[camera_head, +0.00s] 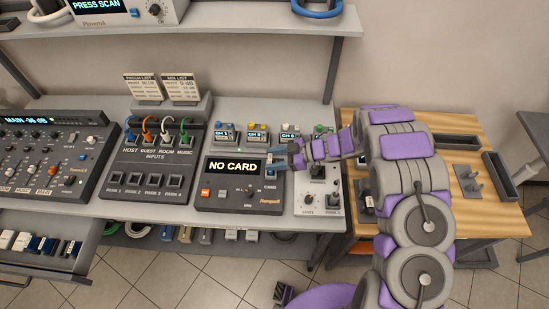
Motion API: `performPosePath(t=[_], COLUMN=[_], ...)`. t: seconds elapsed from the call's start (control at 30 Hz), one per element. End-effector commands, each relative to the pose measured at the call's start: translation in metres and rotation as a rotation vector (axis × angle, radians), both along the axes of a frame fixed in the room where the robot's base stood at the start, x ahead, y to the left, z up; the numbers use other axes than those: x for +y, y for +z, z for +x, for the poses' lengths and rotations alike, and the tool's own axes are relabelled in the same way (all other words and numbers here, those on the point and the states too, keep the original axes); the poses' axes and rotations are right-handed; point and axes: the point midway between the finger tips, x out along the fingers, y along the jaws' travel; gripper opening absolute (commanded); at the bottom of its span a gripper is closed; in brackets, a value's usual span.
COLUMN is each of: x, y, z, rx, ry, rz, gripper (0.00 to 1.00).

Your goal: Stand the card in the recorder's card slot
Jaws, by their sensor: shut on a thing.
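The recorder (228,196) is a dark box on the bench, and its display reads NO CARD. Its card slot is at the right end of the top face, by the small CARD label, and is mostly hidden behind my fingers. My gripper (276,163) reaches in from the right and is shut on the card, right over the slot area. The card is small and largely covered by the fingers. I cannot tell whether its lower edge is in the slot or just above it.
Several small coloured channel boxes (257,134) stand close behind the recorder. A patch panel (153,165) with cables is on its left, and a pale knob unit (313,199) on its right. A shelf (217,18) overhangs behind. A wooden table (488,207) stands at right.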

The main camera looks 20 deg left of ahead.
Motion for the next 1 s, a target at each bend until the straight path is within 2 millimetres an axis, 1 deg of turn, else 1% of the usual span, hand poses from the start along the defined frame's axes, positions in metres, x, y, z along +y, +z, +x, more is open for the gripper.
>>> performPosePath(t=[0.8, 0.83, 0.93, 1.0], x=[0.000, 0.000, 0.000, 0.000], y=[-0.012, -0.012, -0.012, -0.012], z=[0.000, 0.000, 0.000, 0.000], rx=[0.001, 0.001, 0.000, 0.000], ry=[0.000, 0.000, 0.000, 0.000], rz=[0.001, 0.000, 0.000, 0.000], gripper=[0.13, 0.54, 0.63, 0.63])
